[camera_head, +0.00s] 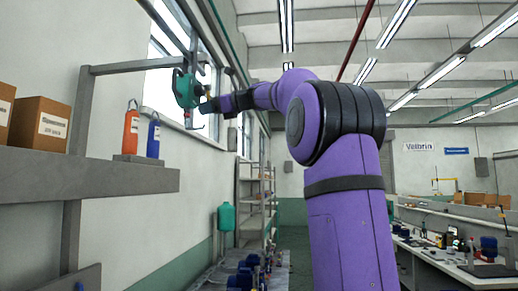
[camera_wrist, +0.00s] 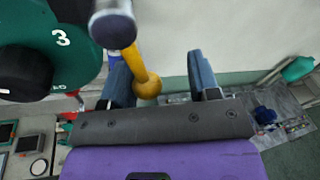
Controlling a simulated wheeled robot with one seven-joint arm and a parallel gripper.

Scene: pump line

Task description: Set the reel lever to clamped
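A green reel (camera_head: 186,90) hangs from a grey bracket at the upper left of the head view. In the wrist view the reel (camera_wrist: 45,40), marked with a white 3, fills the upper left corner. The reel lever (camera_wrist: 130,58) has a dark round hub, a yellow shaft and a yellow ball knob (camera_wrist: 148,86). My gripper (camera_wrist: 162,72) is open, with the knob in the space between its fingers in this view, nearer the left finger. I cannot tell if they touch. In the head view my gripper (camera_head: 206,105) is beside the reel; the lever is not clear there.
A grey shelf (camera_head: 90,172) at left holds cardboard boxes (camera_head: 40,125) and an orange (camera_head: 132,133) and a blue tagged item (camera_head: 153,138). A bracket arm (camera_head: 125,67) carries the reel. The wall and windows stand close behind. A workbench (camera_head: 440,255) is at right.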

